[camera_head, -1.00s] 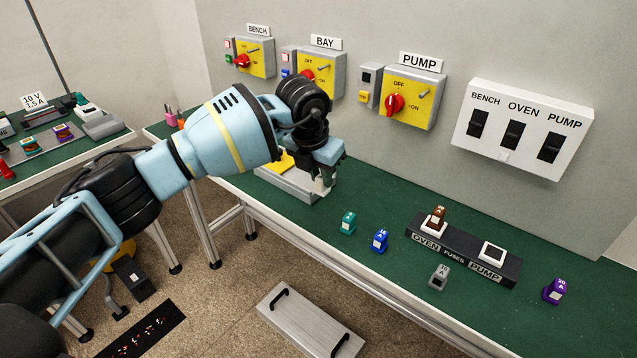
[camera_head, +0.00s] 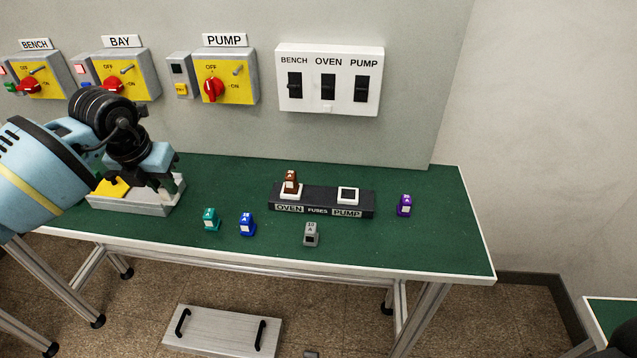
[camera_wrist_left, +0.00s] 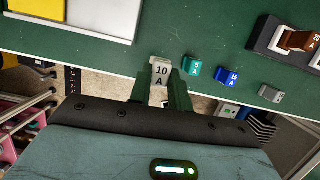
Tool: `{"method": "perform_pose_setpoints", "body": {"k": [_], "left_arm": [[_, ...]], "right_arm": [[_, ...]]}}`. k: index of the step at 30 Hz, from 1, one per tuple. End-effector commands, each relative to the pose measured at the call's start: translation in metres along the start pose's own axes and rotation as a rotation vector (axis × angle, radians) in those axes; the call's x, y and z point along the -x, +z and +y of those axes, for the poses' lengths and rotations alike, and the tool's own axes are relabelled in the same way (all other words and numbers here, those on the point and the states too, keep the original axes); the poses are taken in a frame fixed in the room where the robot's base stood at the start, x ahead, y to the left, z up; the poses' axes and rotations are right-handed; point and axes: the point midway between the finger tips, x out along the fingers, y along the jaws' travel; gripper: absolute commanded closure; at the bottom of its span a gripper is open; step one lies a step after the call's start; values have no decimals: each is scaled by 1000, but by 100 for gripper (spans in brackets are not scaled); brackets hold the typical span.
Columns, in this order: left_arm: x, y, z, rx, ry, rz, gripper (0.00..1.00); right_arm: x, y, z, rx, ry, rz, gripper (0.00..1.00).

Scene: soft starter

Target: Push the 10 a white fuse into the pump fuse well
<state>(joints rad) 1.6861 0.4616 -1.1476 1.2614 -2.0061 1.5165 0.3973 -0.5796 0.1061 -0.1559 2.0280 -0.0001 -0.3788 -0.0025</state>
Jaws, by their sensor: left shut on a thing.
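In the head view I cannot make out the fuse between the fingers. The black fuse block (camera_head: 320,200) stands to the right on the green bench. Its pump fuse well (camera_head: 348,194) has a white rim and is empty. A brown fuse (camera_head: 291,181) stands in its oven well. My right gripper is not in view.
Teal (camera_head: 211,219), blue (camera_head: 246,223) and grey (camera_head: 311,234) fuses stand in front of the block. A purple fuse (camera_head: 404,205) stands right of it. The grey tray (camera_head: 130,208) holds something yellow. The wall switch panel (camera_head: 330,80) is behind. The bench (camera_head: 440,240) is clear at right.

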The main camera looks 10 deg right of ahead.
Motion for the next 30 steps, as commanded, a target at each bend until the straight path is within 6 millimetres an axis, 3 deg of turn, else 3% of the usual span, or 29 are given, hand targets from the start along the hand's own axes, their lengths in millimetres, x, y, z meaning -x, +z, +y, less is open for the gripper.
{"method": "perform_pose_setpoints", "body": {"k": [5,14,23,30], "left_arm": [[1,-14,-4,-176,-53,0,100],[4,-64,-19,-770,-227,1,100],[9,-123,-32,-1399,-409,1,100],[16,-182,-42,-1949,-571,3,100]], "right_arm": [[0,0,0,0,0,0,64],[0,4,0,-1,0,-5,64],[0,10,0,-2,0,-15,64],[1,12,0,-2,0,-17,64]]}}
